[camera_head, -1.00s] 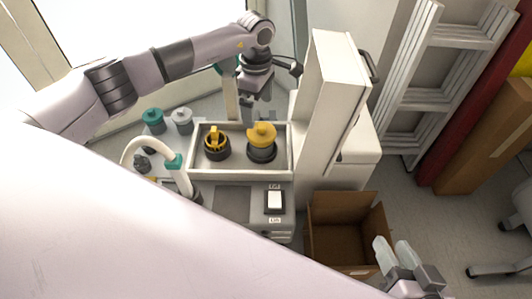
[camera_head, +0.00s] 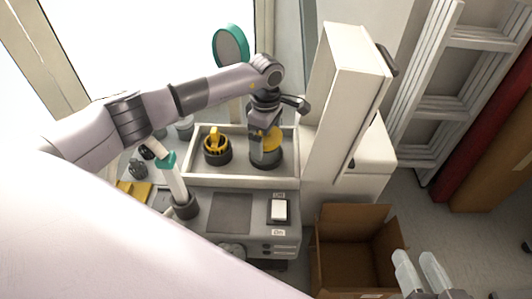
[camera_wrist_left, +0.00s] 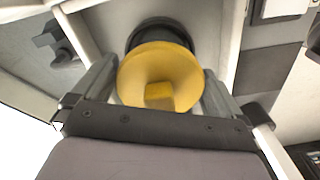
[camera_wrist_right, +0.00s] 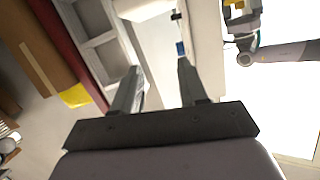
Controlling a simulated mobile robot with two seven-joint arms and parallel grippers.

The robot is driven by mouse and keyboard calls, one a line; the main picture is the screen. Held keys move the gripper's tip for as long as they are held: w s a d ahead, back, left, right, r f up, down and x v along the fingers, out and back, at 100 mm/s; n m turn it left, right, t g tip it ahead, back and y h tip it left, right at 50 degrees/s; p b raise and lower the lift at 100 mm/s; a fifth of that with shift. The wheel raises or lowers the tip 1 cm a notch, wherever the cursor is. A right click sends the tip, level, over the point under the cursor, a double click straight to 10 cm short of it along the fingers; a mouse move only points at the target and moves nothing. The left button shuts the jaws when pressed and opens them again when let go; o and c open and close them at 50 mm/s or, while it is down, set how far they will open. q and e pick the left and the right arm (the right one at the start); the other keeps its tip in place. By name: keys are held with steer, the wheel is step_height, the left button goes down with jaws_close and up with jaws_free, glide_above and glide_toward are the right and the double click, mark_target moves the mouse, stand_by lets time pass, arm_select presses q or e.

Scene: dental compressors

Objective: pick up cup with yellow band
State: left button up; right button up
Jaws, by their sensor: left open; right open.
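A dark round cup with a wide yellow top and knob (camera_head: 272,139) stands upright in the right part of the white tray (camera_head: 240,183). My left gripper (camera_head: 262,148) comes down over it from above, open. In the left wrist view the yellow top (camera_wrist_left: 150,68) lies between the two spread fingers (camera_wrist_left: 158,88), with the dark body (camera_wrist_left: 160,32) beyond it. I cannot tell whether the fingers touch it. A second dark cup with a yellow ring and upright yellow piece (camera_head: 215,146) stands in the tray's left part. My right gripper (camera_head: 418,264) is open and empty.
A tall white panel (camera_head: 345,90) rises right of the tray. A grey unit with a switch (camera_head: 279,211) sits in front. An open cardboard box (camera_head: 350,265) is at lower right. A white hose with a teal collar (camera_head: 168,162) stands at left.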

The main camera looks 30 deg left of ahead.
arm_select(q)
steer(key=c, duration=1.1)
steer(key=shift+r, duration=0.15)
